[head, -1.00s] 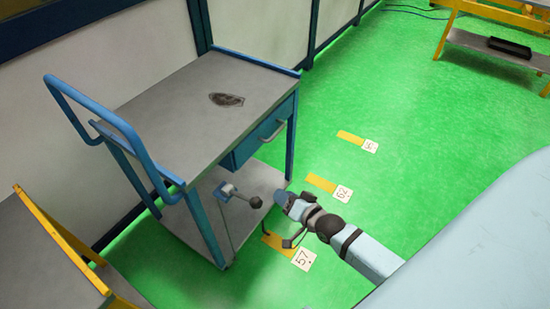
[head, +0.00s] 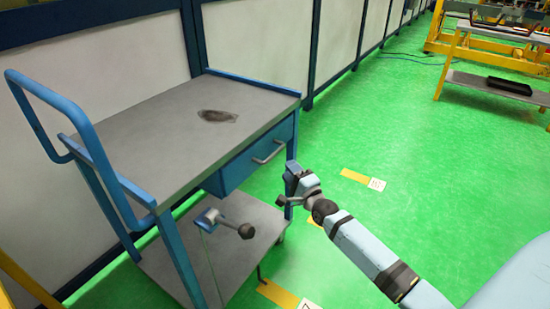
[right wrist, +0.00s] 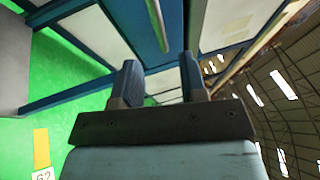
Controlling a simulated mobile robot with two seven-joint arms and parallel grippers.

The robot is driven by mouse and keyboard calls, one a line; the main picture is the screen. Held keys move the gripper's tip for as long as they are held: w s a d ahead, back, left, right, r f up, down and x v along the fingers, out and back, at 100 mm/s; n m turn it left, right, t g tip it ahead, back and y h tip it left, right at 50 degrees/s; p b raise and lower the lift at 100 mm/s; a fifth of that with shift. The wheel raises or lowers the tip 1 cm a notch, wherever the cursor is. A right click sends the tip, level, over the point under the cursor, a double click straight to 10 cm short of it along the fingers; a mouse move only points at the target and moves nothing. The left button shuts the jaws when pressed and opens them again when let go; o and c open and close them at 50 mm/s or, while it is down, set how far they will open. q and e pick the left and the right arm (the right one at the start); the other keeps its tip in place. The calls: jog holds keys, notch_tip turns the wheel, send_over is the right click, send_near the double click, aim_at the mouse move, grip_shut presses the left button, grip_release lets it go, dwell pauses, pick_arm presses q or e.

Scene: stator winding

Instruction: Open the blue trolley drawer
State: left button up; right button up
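The blue trolley drawer (head: 238,171) sits under the grey top of the trolley (head: 165,125) and looks closed. Its grey bar handle (head: 269,153) is on the front face. My right gripper (head: 288,184) is in front of the trolley, a little right of and below the handle in the head view, apart from it. In the right wrist view its two fingers (right wrist: 160,72) are spread with nothing between them. The handle (right wrist: 158,22) shows ahead, beyond the fingertips and roughly between them. My left gripper is not in view.
A dark flat piece (head: 218,116) lies on the trolley top. Panelled walls are behind. A yellow-framed bench (head: 455,50) stands far right.

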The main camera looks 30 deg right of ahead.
aim_at(275, 152)
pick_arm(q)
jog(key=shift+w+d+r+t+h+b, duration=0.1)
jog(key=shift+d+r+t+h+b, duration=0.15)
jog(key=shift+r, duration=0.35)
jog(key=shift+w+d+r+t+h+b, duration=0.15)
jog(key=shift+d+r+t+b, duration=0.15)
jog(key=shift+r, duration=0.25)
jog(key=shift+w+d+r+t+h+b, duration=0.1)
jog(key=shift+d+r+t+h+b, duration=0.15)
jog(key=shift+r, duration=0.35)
pick_arm(e)
jog(key=shift+w+r, duration=0.25)
jog(key=shift+w, duration=1.2)
jog(key=shift+w+r, duration=0.25)
jog(key=shift+w, duration=1.15)
jog(key=shift+w+r, duration=0.25)
jog(key=shift+w, duration=1.2)
grip_shut()
